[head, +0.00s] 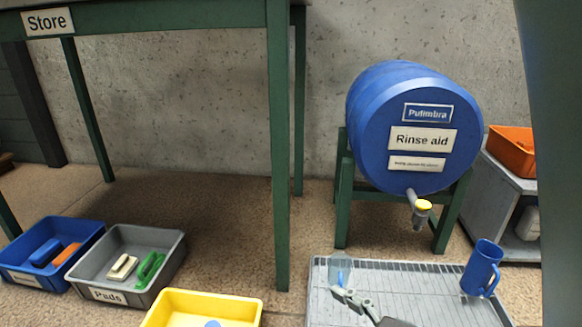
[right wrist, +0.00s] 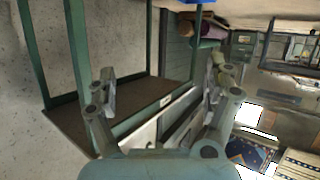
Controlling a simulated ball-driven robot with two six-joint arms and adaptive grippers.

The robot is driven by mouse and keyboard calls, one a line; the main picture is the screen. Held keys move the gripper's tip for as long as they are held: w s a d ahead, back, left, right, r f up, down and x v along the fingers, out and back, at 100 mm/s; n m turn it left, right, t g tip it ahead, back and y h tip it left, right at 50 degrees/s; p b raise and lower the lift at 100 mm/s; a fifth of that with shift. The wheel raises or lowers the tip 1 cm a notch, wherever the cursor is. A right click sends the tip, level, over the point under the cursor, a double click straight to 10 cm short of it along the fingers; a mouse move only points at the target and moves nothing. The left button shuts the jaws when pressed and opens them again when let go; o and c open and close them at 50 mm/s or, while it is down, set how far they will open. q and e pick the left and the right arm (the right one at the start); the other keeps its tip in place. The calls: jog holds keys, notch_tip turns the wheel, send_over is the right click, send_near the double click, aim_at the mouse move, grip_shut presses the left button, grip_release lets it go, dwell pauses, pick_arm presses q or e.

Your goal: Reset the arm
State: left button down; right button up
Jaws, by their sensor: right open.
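My right gripper (head: 352,298) shows at the bottom of the head view, in front of the grey ribbed tray (head: 410,275). In the right wrist view its two fingers (right wrist: 160,85) stand wide apart with nothing between them. A blue mug (head: 482,268) stands at the tray's right side, apart from the gripper. A small clear vessel with some blue in it (head: 340,268) appears just behind the fingers; I cannot tell whether they touch. My left gripper is not in view.
A blue rinse aid barrel (head: 415,130) with a yellow-topped tap (head: 422,207) sits on a green stand behind the tray. Blue (head: 20,272), grey (head: 150,245) and yellow (head: 205,303) bins stand at the lower left. A green table (head: 279,150) stands behind them. An orange bin (head: 512,150) is at right.

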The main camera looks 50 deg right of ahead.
pick_arm(q)
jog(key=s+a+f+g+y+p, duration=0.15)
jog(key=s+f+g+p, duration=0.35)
jog(key=p, duration=0.5)
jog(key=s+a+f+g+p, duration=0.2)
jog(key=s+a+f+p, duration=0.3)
jog(key=p, duration=0.6)
pick_arm(e)
jog(key=s+d+f+g+h, duration=0.1)
jog(key=s+d+f+g, duration=0.3)
jog(key=s+f+g, duration=0.45)
jog(key=s+d+m+g+h+p, duration=0.1)
jog(key=s+g+p, duration=0.4)
jog(key=s+p, duration=0.6)
jog(key=s+d, duration=0.1)
jog(key=s, duration=0.7)
jog(key=shift+d, duration=0.2)
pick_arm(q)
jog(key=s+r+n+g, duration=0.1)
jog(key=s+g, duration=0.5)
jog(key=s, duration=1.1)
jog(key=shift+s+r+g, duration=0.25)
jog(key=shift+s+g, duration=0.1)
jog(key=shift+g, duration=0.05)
pick_arm(e)
jog(key=shift+s, duration=0.1)
jog(key=shift+c, duration=0.4)
